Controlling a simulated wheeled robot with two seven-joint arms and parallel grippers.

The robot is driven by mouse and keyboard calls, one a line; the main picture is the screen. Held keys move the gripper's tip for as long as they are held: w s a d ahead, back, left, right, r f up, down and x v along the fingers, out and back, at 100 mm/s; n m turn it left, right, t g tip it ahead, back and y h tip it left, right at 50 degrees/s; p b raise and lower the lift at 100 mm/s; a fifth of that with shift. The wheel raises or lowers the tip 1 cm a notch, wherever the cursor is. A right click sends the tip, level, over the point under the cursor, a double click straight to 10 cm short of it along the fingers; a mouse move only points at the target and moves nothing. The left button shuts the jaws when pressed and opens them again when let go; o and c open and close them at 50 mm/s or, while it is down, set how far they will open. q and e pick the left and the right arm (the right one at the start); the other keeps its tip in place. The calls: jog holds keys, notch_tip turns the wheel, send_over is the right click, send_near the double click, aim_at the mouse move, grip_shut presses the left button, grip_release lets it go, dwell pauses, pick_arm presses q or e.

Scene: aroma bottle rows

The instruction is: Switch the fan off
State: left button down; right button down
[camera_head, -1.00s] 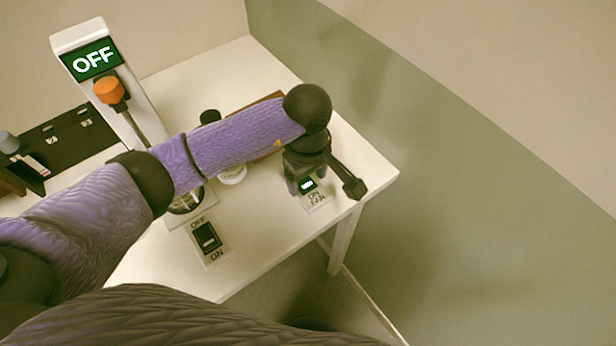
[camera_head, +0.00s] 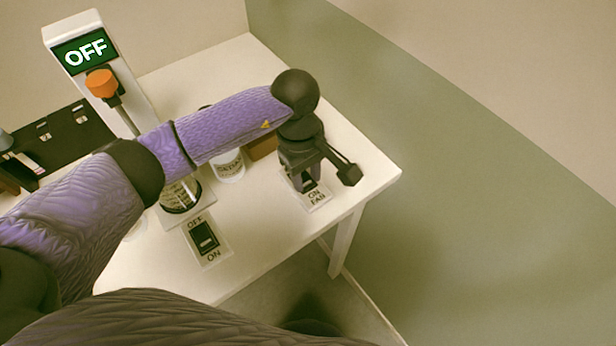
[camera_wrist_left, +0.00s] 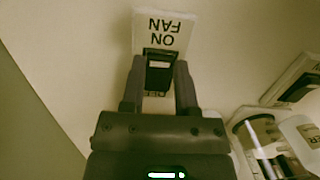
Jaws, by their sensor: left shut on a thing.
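The fan switch (camera_head: 316,197) is a small white plate marked ON FAN near the table's right front edge. In the left wrist view, its dark rocker (camera_wrist_left: 158,72) with a pale strip lies between my left fingertips; the OFF label is partly hidden behind them. In the head view the gripper hides much of the rocker. My right gripper is not in view.
A second switch plate (camera_head: 206,240), marked OFF and ON, lies nearer the front. A white post with a green OFF sign (camera_head: 85,52) and orange knob (camera_head: 101,83) stands back left. A glass vessel (camera_head: 180,196) and a white jar (camera_head: 229,168) stand close to my left arm.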

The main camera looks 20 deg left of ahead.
pick_arm(q)
jog(key=shift+w+a+f+g+h+b, duration=0.15)
jog(key=shift+f+g+h+b, duration=0.15)
jog(key=shift+h+b, duration=0.15)
jog(key=shift+r+h+b, duration=0.15)
jog(key=shift+h+b, duration=0.1)
jog(key=shift+b, duration=0.05)
jog(key=shift+r, duration=0.25)
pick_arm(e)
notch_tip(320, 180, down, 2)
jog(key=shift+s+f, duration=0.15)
pick_arm(q)
jog(key=shift+c, duration=1.8)
grip_release()
jog(key=p+v, duration=0.4)
jog(key=v, duration=0.6)
jog(key=shift+w, duration=0.15)
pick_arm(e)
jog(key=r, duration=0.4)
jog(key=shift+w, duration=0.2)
